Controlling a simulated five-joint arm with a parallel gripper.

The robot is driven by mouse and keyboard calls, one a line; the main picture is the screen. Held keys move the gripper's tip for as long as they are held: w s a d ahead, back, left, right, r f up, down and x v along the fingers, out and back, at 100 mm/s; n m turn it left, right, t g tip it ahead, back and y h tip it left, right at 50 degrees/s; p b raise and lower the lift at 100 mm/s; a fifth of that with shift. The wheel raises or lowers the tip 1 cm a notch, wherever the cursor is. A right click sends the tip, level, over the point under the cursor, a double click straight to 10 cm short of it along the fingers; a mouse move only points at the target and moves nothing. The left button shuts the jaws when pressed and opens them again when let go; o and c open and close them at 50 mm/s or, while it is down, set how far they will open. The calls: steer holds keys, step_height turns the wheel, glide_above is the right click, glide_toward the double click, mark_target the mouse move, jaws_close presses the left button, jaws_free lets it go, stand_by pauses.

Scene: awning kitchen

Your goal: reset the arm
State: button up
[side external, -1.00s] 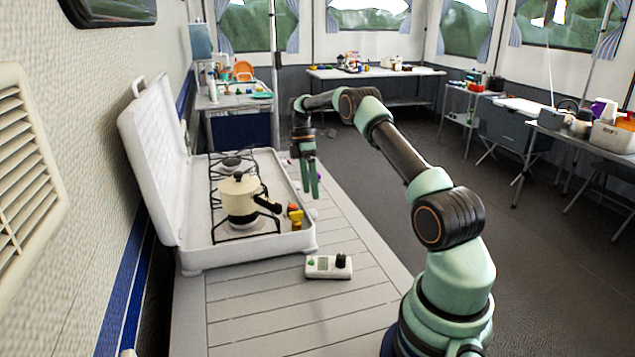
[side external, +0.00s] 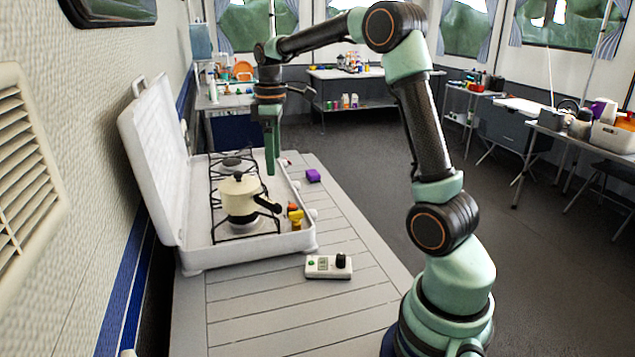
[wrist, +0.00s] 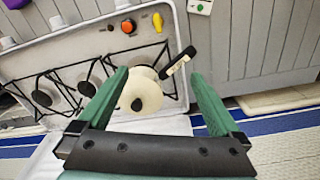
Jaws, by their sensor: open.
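My gripper (side external: 270,168) hangs fingers-down above the far right part of the white stove (side external: 262,247), beyond and higher than the cream pot. In the wrist view my gripper (wrist: 159,73) has its two green fingers spread apart with nothing held between them. The cream pot (side external: 238,200) with a black handle stands on the near burner. It also shows in the wrist view (wrist: 135,97), below the spread fingers and apart from them.
Small orange and yellow pieces (side external: 295,215) sit at the stove's right edge. A purple block (side external: 313,175) lies on the slatted table (side external: 265,310) to the right. A white control box (side external: 322,268) with a black knob lies nearer. The stove's lid (side external: 150,165) stands open at left.

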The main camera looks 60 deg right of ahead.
steer(key=s+a+r+m+t, duration=0.1)
steer(key=s+a+m+t, duration=0.4)
steer(key=s+a, duration=0.8)
steer(key=shift+a+r, duration=0.4)
steer(key=shift+a, duration=1.75)
steer(key=shift+s, duration=0.1)
